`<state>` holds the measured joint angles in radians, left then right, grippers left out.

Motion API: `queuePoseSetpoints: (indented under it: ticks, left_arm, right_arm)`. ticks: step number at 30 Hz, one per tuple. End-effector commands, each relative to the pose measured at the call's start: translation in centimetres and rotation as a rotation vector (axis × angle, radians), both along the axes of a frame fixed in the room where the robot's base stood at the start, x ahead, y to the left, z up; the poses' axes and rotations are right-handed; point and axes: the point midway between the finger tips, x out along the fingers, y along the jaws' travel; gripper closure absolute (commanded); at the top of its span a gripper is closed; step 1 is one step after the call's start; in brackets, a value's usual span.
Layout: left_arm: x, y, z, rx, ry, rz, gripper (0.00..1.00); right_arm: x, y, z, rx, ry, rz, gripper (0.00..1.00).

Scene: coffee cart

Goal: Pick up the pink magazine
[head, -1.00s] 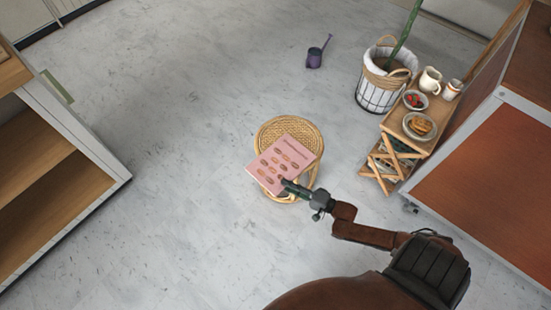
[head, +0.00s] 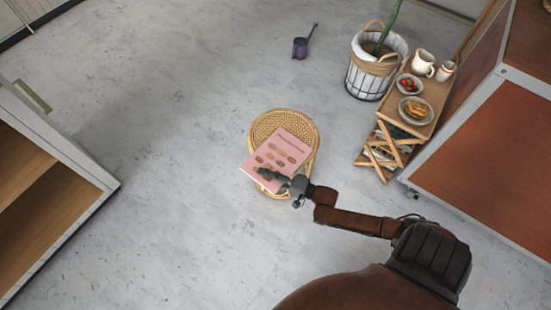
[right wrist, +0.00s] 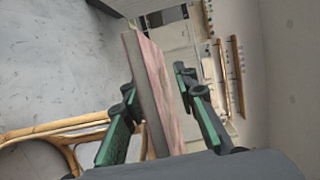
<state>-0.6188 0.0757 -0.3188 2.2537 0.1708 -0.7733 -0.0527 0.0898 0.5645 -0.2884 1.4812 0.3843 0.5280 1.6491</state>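The pink magazine (head: 284,147), with rows of brown pictures on its cover, lies on the round wicker stool (head: 257,124). Part of it reaches past the stool's lower left rim. My right gripper (head: 268,175) is at the magazine's near edge in the head view and hides a little of it. In the right wrist view, the magazine (right wrist: 160,95) stands edge-on between the two green-padded fingers of the right gripper (right wrist: 155,100). The fingers are apart, one on each side of it, and do not look closed on it. My left gripper is not in view.
A folding wooden side table (head: 388,125) holds bowls and jugs at the right, near a plant basket (head: 366,82). A red-brown cart (head: 487,150) stands at the far right, and a shelf (head: 45,190) at the left.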

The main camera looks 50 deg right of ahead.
Motion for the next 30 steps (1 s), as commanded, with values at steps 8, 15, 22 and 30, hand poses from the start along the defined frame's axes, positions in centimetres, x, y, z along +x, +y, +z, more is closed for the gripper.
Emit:
queuePoseSetpoints:
  ticks: [8,15,22,30]
  left_arm:
    - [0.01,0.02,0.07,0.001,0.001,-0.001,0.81]
    - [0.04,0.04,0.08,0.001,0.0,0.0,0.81]
    - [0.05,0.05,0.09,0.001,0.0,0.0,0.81]
    - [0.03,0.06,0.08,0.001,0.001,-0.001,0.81]
  right_arm:
    - [-0.02,0.0,0.07,0.0,-0.001,0.0,0.84]
    - [-0.04,0.01,0.05,0.0,-0.001,0.0,1.0]
    - [-0.05,0.0,0.03,0.001,0.0,0.0,1.0]
    - [-0.02,0.01,0.1,0.0,-0.002,0.001,1.0]
